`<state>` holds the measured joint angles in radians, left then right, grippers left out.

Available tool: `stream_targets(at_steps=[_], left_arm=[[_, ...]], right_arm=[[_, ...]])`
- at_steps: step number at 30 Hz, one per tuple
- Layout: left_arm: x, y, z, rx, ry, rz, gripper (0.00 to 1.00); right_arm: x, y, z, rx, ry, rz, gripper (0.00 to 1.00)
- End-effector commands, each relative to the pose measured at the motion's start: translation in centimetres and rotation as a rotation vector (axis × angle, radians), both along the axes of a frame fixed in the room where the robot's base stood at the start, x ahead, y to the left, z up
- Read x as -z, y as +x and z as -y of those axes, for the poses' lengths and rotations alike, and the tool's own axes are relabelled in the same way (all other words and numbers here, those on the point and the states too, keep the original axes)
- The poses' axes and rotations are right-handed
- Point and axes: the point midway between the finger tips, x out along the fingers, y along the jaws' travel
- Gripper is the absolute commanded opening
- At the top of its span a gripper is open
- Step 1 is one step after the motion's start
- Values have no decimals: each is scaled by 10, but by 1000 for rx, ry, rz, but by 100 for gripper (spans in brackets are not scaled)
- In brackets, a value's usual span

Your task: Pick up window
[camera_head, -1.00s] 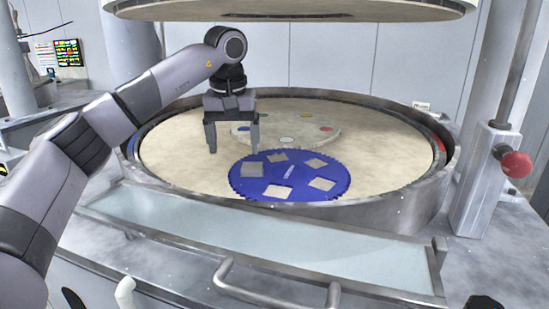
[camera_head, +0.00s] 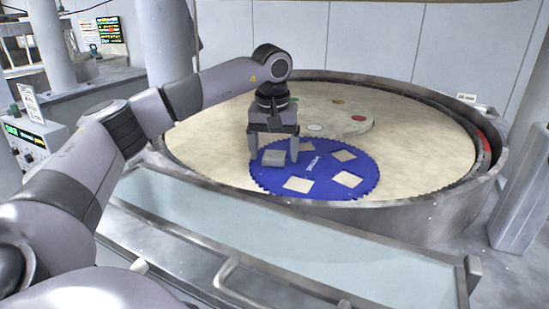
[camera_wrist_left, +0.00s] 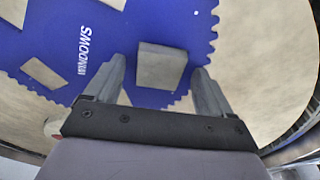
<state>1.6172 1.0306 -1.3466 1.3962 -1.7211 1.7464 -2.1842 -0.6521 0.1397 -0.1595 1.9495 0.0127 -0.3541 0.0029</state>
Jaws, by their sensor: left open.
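A grey square window (camera_head: 273,157) lies on the toothed blue carrier disc (camera_head: 318,183), near its left edge. In the left wrist view the window (camera_wrist_left: 162,66) shows as a thick grey block near the disc's toothed rim. My left gripper (camera_head: 274,148) points down over it, open and empty. In the left wrist view its two fingers stand apart, with the window visible between and beyond their tips. I cannot tell whether the fingers touch it. My right gripper is not in view.
The disc has several beige square openings and white lettering (camera_wrist_left: 88,48). It lies on a large beige platen (camera_head: 420,150) inside a raised metal rim (camera_head: 440,210). A round beige plate (camera_head: 345,122) with coloured spots lies behind the disc. A pale ledge (camera_head: 240,240) runs in front.

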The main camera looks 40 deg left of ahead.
Motion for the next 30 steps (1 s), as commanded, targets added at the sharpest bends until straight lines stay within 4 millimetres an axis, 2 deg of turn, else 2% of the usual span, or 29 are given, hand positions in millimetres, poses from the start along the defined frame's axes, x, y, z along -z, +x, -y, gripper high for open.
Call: stream_targets(at_steps=[5,6,11,12,23,26,30], left_arm=[[4,0,0,-1,1,-6,83],[4,0,0,-1,0,-6,77],[5,-1,0,0,1,-8,25],[5,-1,0,0,1,-8,19],[3,0,1,2,0,-9,19],[-3,0,1,3,-1,-7,19],[-21,1,1,2,-1,-3,19]], right_arm=[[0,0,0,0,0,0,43],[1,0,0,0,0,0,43],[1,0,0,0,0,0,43],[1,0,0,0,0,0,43],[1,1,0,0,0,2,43],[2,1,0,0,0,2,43],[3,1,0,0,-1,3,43]])
